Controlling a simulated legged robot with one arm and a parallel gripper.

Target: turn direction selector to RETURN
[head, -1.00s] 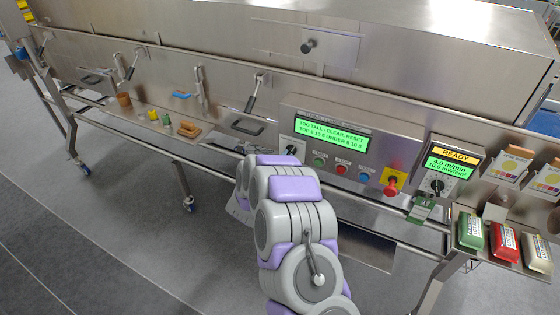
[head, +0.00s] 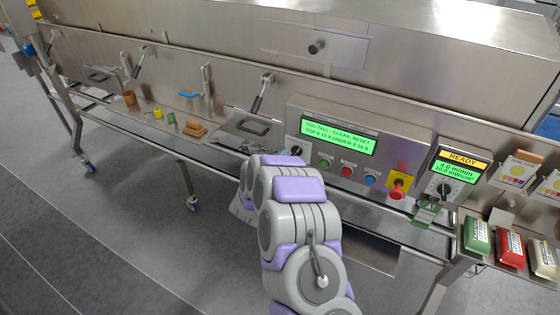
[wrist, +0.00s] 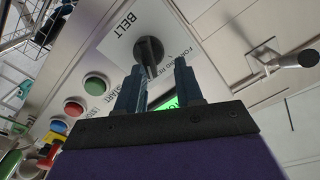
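The direction selector is a black knob (wrist: 148,50) on a white plate marked BELT, with FORWARD and a partly hidden second label beside it. In the head view the knob (head: 296,151) is at the left end of the control panel, just above my arm. My gripper (wrist: 157,68) is open, its two dark fingers apart and pointing at the knob. The knob shows just beyond the fingertips, roughly between them; I cannot tell whether they touch it. In the head view my arm hides the fingers.
The panel's green display (head: 340,135) reads TOO TALL - CLEAR, RESET. Below it are green (head: 325,163), red (head: 347,171) and blue (head: 370,179) buttons, with a red emergency knob (head: 397,188) to the right. A lever handle (wrist: 290,58) is near the gripper.

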